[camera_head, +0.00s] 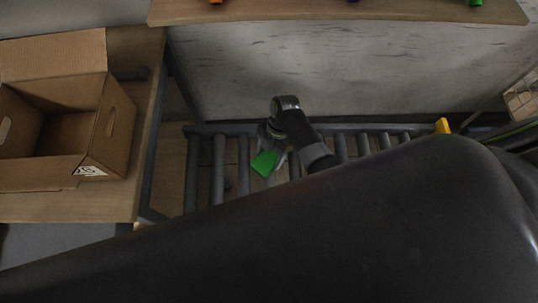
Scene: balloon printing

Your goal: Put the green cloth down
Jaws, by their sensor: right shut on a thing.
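The green cloth (264,163) is a small bright green piece held over the roller conveyor (218,170) in the middle of the view. My right gripper (274,150) is shut on it; the fingers are small and partly hidden behind the wrist. I cannot tell whether the cloth touches the rollers. My left gripper does not show.
An open, empty-looking cardboard box (105,130) stands on a wooden table (152,70) at the left. A wooden shelf (340,12) with small coloured items runs along the top. A yellow item (442,126) sits at the conveyor's right. My dark arm hides much of the foreground.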

